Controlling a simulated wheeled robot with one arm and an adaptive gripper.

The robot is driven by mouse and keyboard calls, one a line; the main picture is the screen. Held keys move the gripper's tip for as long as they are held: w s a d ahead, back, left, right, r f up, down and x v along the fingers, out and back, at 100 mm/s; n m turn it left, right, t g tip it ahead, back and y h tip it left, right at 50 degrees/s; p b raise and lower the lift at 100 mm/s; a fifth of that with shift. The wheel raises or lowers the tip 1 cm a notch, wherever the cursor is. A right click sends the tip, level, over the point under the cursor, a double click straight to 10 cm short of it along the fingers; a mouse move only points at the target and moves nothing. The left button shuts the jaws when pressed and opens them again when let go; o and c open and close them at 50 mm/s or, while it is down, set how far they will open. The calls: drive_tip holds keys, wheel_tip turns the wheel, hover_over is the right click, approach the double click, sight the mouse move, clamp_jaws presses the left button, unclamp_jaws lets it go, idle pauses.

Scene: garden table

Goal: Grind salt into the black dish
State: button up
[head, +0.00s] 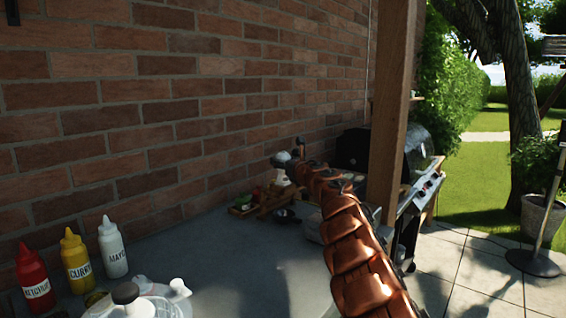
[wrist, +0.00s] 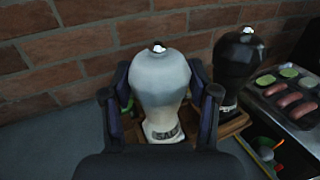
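A grinder with a pale grey-white top and a label on its base (wrist: 160,80) stands upright by the brick wall in the wrist view. My gripper (wrist: 163,92) has its two dark fingers spread on either side of it. Small gaps show beside the grinder's lower part, and firm contact cannot be made out. A black grinder (wrist: 239,62) stands just to the right in a wooden holder (wrist: 235,122). In the head view my copper-coloured arm reaches to this far end of the table and partly hides the area.
A tray with sausages and green slices (wrist: 290,98) lies right of the grinders. Ketchup (head: 36,277), curry (head: 76,262) and mayo (head: 113,248) bottles stand at the near left of the grey table (head: 200,245). A wooden post (head: 393,110) and a grill (head: 425,185) stand beyond.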

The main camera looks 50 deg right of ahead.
drive_tip(key=c, duration=0.7)
drive_tip(key=shift+o, duration=0.2)
drive_tip(key=shift+f+m+g+h+b, duration=0.1)
drive_tip(key=shift+m+g+h+b, duration=0.4)
drive_tip(key=shift+h+b, duration=0.5)
drive_tip(key=shift+a+m+h+b, duration=0.15)
drive_tip(key=shift+m+h+b, duration=0.25)
drive_tip(key=shift+b, duration=0.25)
drive_tip(key=shift+w+m+g+h, duration=0.1)
drive_tip(key=shift+m+g+h, duration=0.95)
drive_tip(key=shift+h, duration=0.25)
drive_tip(key=m+g+h+p, duration=0.1)
drive_tip(key=g+h, duration=0.1)
drive_tip(key=m+g+h+p, duration=0.1)
drive_tip(key=m+p, duration=0.1)
drive_tip(key=shift+r+m+g+h, duration=0.25)
drive_tip(key=shift+r+g+h, duration=0.1)
drive_tip(key=shift+h, duration=0.05)
drive_tip(key=shift+f+m+g+h+p, duration=0.1)
drive_tip(key=shift+m+g+h+p, duration=0.6)
drive_tip(key=shift+g+p, duration=0.5)
drive_tip(key=shift+f+m+g+h+p, duration=0.1)
drive_tip(key=shift+m+g+h+p, duration=0.35)
drive_tip(key=shift+m+g+p, duration=1.05)
drive_tip(key=shift+f+m+g+h+p, duration=0.1)
drive_tip(key=shift+m+g+h+p, duration=0.55)
drive_tip(key=shift+g+p, duration=1.55)
